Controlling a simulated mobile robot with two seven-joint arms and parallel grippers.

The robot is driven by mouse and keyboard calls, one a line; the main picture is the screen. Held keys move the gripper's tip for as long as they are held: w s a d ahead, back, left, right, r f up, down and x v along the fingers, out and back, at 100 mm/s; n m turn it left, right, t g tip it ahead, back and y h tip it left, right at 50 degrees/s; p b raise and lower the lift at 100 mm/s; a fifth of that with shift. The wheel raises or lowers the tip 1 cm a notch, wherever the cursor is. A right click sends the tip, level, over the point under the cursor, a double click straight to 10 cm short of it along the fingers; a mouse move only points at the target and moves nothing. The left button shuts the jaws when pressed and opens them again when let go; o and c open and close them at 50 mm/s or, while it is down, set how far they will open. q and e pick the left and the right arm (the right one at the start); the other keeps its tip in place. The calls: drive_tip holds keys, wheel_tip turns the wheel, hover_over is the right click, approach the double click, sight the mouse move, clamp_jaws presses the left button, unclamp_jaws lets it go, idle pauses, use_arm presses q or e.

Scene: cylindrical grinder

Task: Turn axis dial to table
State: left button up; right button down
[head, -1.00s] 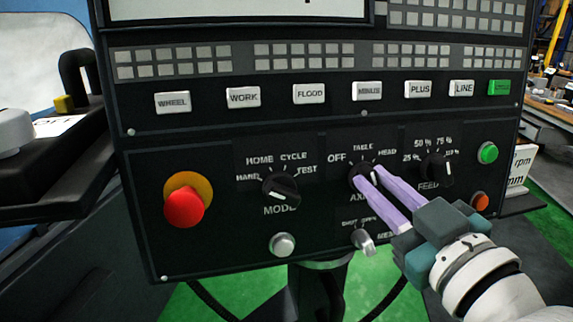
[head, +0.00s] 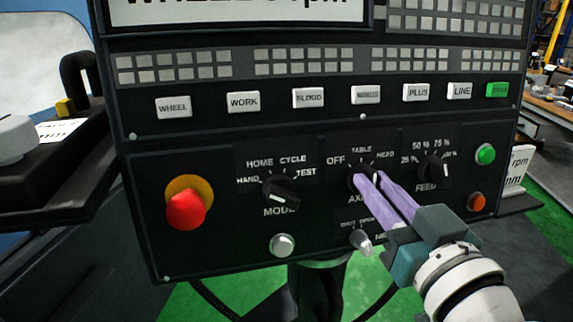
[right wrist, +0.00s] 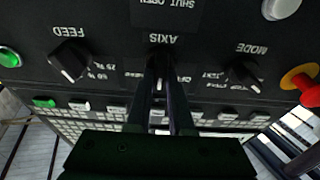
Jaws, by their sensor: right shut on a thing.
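The AXIS dial (head: 354,184) is a black knob on the machine's dark control panel, with OFF, TABLE and HEAD printed around it. My right gripper (head: 368,177), with lilac fingers, is shut on this dial and hides much of it in the head view. In the right wrist view, upside down, the two dark fingers (right wrist: 161,75) stand on either side of the dial. A white mark (right wrist: 159,86) shows between them and points away from the word AXIS, roughly towards the TABLE side. The TABLE label is hidden there. My left gripper is not in view.
The MODE dial (head: 281,191) is to the left and the FEED dial (head: 434,169) close on the right. A small SHUT/OPEN knob (head: 361,240) sits just below. A red stop button (head: 186,209) is at far left. White labelled keys (head: 308,98) run above.

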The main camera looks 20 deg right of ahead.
drive_tip(key=c, duration=0.8)
unclamp_jaws()
drive_tip(key=s+a+b, duration=0.1)
drive_tip(key=s, duration=0.8)
drive_tip(key=shift+s+a+f, duration=0.25)
drive_tip(key=shift+s+a, duration=0.05)
drive_tip(key=shift+s, duration=0.1)
